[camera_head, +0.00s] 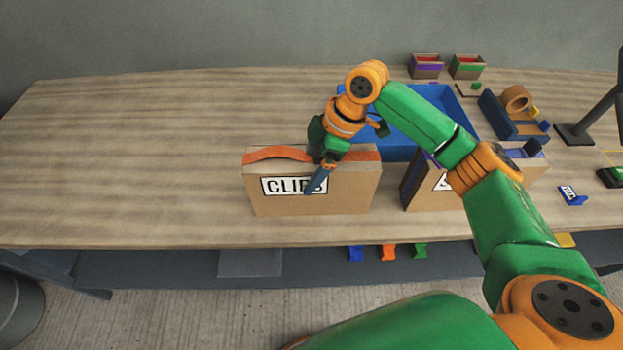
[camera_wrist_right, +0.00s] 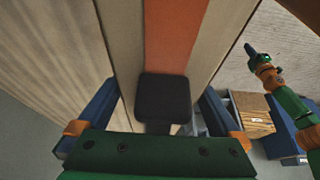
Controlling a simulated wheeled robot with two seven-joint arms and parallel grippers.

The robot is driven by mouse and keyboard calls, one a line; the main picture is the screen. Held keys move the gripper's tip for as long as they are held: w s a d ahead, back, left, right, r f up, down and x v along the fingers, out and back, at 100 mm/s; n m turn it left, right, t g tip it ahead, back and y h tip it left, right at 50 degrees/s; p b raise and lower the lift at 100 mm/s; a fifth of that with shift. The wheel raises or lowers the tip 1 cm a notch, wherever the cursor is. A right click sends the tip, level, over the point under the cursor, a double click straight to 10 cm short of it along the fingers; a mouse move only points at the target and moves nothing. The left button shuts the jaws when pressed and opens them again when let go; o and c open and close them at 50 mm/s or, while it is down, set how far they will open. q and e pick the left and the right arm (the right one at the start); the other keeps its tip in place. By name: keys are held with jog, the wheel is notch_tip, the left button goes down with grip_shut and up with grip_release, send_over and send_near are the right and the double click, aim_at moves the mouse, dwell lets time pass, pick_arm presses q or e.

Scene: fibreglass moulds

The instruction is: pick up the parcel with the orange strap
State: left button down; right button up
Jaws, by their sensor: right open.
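The parcel with the orange strap (camera_head: 225,160) is not at the table's left; it is a brown carton (camera_head: 352,196) labelled CLIPS, upright near the front edge, with an orange strap (camera_head: 272,153) along its top. My right gripper (camera_head: 318,163) is over the parcel's top, right of its middle, one finger in front of the label. The other finger is hidden in the head view. In the right wrist view the open fingers (camera_wrist_right: 158,95) lie on either side of the parcel's top, with the strap (camera_wrist_right: 172,40) between them. My left gripper (camera_wrist_right: 256,54) shows small there; its jaws are unclear.
A second carton (camera_head: 417,196) with a partly hidden label stands close to the right. A blue tray (camera_head: 432,95) lies behind. Small bins (camera_head: 425,68), a tape roll (camera_head: 516,98) and a dark stand (camera_head: 577,133) are farther right. The table's left half is clear.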

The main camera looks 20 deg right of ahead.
grip_shut()
jog(key=shift+r, duration=0.15)
